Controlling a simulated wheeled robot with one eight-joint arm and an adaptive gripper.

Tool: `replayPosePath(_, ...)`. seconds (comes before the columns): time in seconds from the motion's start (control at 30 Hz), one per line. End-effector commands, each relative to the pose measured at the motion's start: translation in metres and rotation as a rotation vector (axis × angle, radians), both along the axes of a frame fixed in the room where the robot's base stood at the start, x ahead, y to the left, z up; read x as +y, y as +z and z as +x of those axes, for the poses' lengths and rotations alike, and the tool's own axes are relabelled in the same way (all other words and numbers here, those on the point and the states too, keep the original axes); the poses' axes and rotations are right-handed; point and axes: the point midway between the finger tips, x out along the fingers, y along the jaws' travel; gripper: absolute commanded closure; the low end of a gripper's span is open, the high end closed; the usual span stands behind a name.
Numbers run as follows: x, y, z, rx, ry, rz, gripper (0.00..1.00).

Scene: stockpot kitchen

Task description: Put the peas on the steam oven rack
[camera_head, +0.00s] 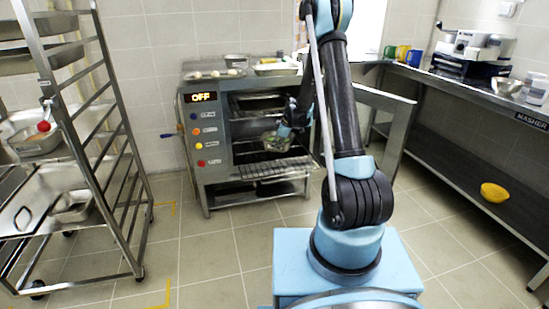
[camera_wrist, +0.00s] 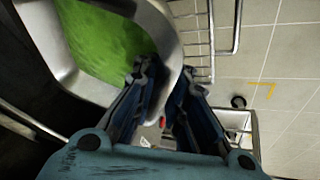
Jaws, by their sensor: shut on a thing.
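My gripper (camera_wrist: 165,76) is shut on the rim of a metal pan (camera_wrist: 178,92) in the wrist view. Bright green peas (camera_wrist: 100,40) lie inside the pan. In the head view my gripper (camera_head: 286,130) reaches to the front of the steam oven (camera_head: 205,178), with the pan of peas (camera_head: 276,143) at its opening. The oven is open, and its display reads OFF. A wire rack (camera_head: 262,170) sticks out below the pan; its bars also show in the wrist view (camera_wrist: 195,38). I cannot tell whether the pan touches the rack.
The oven door (camera_head: 384,118) stands open at the right. Trays and food lie on the oven top (camera_head: 215,76).

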Motion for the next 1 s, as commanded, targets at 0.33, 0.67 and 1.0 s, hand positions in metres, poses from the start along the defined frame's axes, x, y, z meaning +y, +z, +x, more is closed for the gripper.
replayPosePath(0.33, 0.059, -0.014, -0.002, -0.025, 0.431, 0.001, 1.00)
replayPosePath(0.67, 0.067, -0.042, -0.003, -0.029, 0.503, 0.000, 1.00)
replayPosePath(1.0, 0.066, -0.074, -0.003, -0.029, 0.500, 0.000, 1.00)
